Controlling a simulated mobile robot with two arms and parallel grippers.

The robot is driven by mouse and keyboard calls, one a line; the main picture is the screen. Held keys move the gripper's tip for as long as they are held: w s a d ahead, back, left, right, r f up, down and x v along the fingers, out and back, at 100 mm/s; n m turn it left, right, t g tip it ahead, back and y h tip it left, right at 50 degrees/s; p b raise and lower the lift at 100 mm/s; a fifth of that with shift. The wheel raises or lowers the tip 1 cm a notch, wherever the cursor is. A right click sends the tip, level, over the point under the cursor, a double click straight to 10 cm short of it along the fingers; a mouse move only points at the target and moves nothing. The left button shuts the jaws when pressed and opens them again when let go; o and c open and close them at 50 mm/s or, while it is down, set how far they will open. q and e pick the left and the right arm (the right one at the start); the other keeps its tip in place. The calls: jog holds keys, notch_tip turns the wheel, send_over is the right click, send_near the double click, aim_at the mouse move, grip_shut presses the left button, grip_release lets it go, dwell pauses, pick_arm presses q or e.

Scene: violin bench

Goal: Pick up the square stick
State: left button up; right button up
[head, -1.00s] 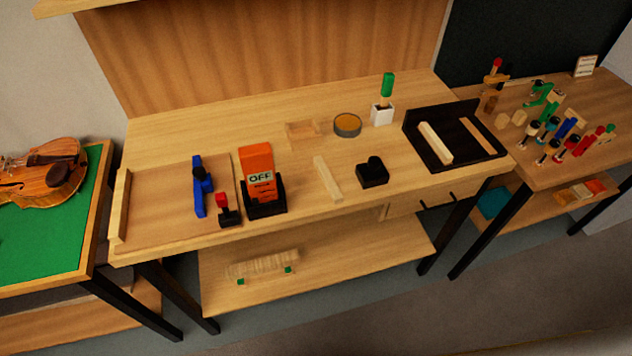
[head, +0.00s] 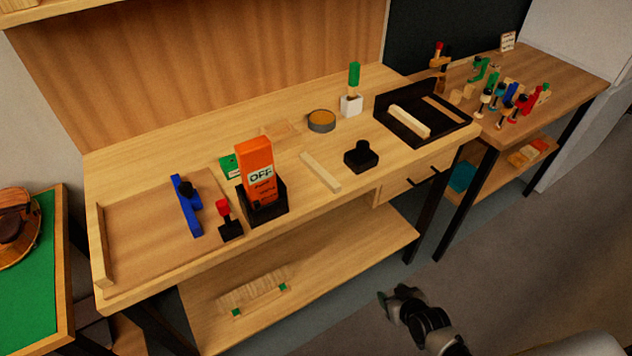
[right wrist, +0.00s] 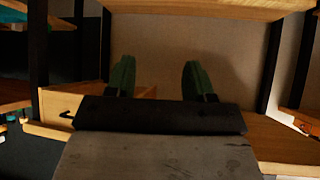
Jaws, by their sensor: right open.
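Pale wooden sticks lie on the bench. A thick, square-edged stick (head: 410,121) lies in the black tray (head: 398,133) at the right end, beside a thinner, darker strip (head: 441,109). Another pale stick (head: 320,171) lies on the bare bench top, left of a black block with a knob (head: 361,156). I cannot tell for sure which one is the square stick. My right gripper (head: 399,297) is low in front of the bench, well away from the sticks. In the right wrist view its two green-padded fingers (right wrist: 160,78) are apart and empty. My left gripper is out of view.
An orange OFF-labelled tool (head: 259,172) stands in a black holder. A blue clamp (head: 187,205), a round tin (head: 321,121) and a white holder with a green-handled tool (head: 351,105) are on the bench. A side table (head: 560,75) holds several clamps. The floor in front is clear.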

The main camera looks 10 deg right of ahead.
jog(key=w+a+r+n+t+y+b, duration=0.1)
jog(key=w+r+t+b, duration=0.1)
jog(key=w+r, duration=0.3)
jog(key=w+a+r+t+y+b, duration=0.1)
jog(key=w+r+t+b, duration=0.15)
jog(key=r, duration=0.45)
jog(key=n+t+y+b, duration=0.2)
jog(key=y+b, duration=0.1)
jog(key=y, duration=0.1)
send_near(339, 187)
jog(key=x, duration=0.2)
jog(key=p+x, duration=0.1)
jog(key=x, duration=0.1)
jog(key=shift+w+d, duration=0.15)
jog(key=shift+d, duration=0.15)
jog(key=shift+a+p+x, duration=0.2)
jog(key=shift+x, duration=1.3)
jog(key=shift+a+p+x, duration=0.15)
jog(key=shift+a+x, duration=0.05)
jog(key=shift+x, duration=1.35)
jog(key=shift+s, duration=0.25)
jog(key=shift+c, duration=0.4)
grip_shut()
jog(key=shift+r, duration=0.1)
